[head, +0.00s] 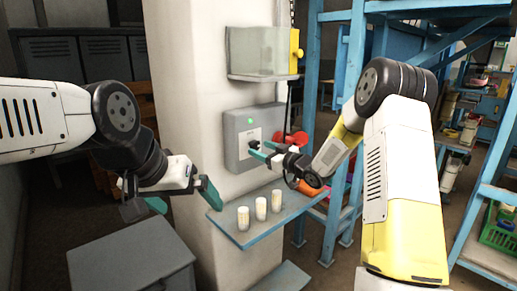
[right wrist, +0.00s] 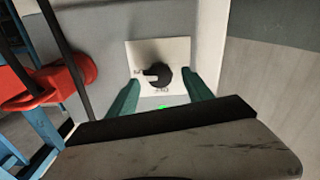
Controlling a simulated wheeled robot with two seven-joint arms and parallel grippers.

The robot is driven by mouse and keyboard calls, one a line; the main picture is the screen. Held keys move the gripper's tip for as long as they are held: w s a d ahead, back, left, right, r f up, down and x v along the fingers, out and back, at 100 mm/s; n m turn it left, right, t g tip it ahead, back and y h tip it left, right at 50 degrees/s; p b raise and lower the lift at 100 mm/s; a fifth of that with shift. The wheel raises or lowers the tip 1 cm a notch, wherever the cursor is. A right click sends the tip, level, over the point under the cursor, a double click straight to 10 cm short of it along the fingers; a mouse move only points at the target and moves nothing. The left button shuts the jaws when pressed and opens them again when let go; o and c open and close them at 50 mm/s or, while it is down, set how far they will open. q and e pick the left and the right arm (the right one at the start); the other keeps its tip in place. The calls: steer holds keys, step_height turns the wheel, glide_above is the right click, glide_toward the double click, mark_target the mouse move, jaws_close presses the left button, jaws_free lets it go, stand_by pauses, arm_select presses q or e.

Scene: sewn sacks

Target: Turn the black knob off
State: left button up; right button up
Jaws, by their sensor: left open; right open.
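The black knob (right wrist: 158,76) sits on a white label plate on the front of a grey wall box (head: 235,133). In the right wrist view it has a pale pointer mark toward the left; the lettering is not clearly readable. A green lamp (head: 250,120) on the box is lit. My right gripper (head: 263,152) is open in front of the box. In its wrist view the teal fingers (right wrist: 162,95) stand apart on either side of the knob, with no clear contact. In the head view the fingers partly hide the knob. My left gripper (head: 184,199) is open and empty, left of the shelf.
A blue-edged shelf (head: 275,219) below the box holds several pale cylinders (head: 243,217). Red parts (right wrist: 65,82) are beside the box. A clear-fronted case (head: 262,52) with a yellow side hangs above. A grey cabinet (head: 130,255) stands at lower left.

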steer(key=shift+x, duration=1.2)
jaws_close()
